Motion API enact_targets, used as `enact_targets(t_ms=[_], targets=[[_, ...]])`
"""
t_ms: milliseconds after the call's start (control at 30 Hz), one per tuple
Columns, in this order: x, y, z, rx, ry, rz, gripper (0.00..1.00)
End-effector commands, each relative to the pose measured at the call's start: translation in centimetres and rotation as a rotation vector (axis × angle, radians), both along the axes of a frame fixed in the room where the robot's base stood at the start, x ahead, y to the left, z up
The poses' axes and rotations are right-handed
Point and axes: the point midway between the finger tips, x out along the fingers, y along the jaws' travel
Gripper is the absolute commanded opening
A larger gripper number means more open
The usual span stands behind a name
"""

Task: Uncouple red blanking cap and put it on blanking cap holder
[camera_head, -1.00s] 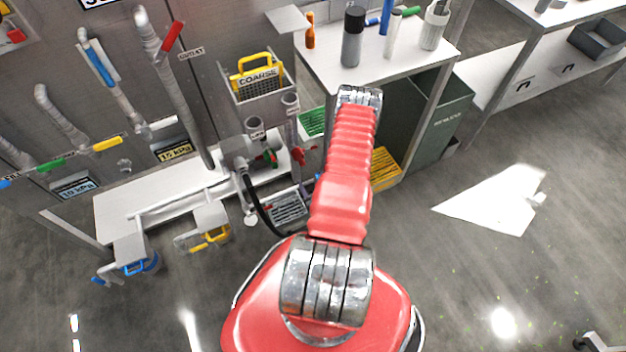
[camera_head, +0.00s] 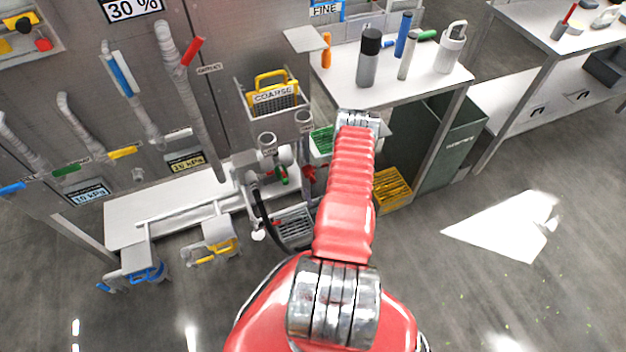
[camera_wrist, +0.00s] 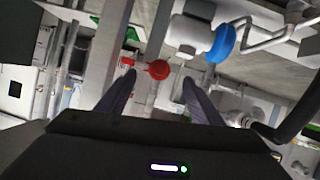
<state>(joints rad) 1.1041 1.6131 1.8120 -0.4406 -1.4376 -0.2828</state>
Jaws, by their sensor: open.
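My gripper (camera_wrist: 159,80) shows in the wrist view with its two dark fingers apart and nothing held between them. A round red part (camera_wrist: 158,69), which looks like the red blanking cap, appears in the gap between the fingertips; I cannot tell its distance. It joins a smaller red piece to its left. In the head view a small red part (camera_head: 309,174) sits just left of my arm, beside the grey pipework. My gripper is hidden there behind my arm. I cannot make out the blanking cap holder for certain.
A blue round part (camera_wrist: 222,43) on a white fitting sits right of the gripper. A black hose (camera_head: 262,215) curves beside the pipework. A table (camera_head: 430,75) holding bottles is at right. Open floor lies further right.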

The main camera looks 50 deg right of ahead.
Motion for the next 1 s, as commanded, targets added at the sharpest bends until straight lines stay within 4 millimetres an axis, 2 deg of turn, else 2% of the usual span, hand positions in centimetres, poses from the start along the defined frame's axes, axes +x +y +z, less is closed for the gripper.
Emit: enact_targets(t_ms=[533, 700, 1000], targets=[[5.4, -3.9, -2.8, 0.000, 0.000, 0.001, 0.60], [6.1, -4.4, -3.1, 0.001, 0.001, 0.000, 0.60], [6.2, -4.5, -3.2, 0.001, 0.001, 0.000, 0.60]])
